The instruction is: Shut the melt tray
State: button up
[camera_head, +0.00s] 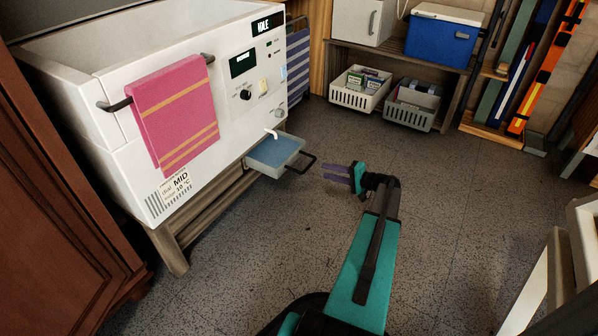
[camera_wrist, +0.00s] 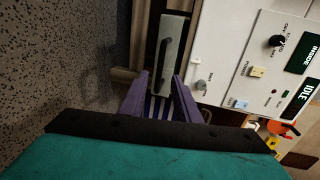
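The melt tray (camera_head: 273,154) is a shallow pale tray with a blue inside and a dark bar handle (camera_head: 303,164). It sticks out from under the white chest's control end, below a small white spout (camera_head: 271,133). My gripper (camera_head: 325,172) has purple fingers and is just right of the handle, apart from it, pointing toward the tray. In the wrist view, the tray's front (camera_wrist: 174,50) and dark handle (camera_wrist: 163,62) lie ahead of my gripper (camera_wrist: 161,76). Its fingers are spread with nothing held between them.
The white chest (camera_head: 220,120) stands on a wooden stand (camera_head: 205,205), with a pink towel (camera_head: 178,115) on its rail. A striped folded item (camera_head: 298,62) leans behind it. Crates (camera_head: 411,118) and a blue cooler (camera_head: 440,45) are at the back. Open floor (camera_head: 255,235) lies around the tray's front.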

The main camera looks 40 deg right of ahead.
jog(key=shift+w, duration=0.1)
dwell(0.3)
jog(key=b+x, duration=0.5)
jog(key=x, duration=0.8)
jog(key=shift+w, duration=0.25)
jog(key=shift+a+f, duration=0.1)
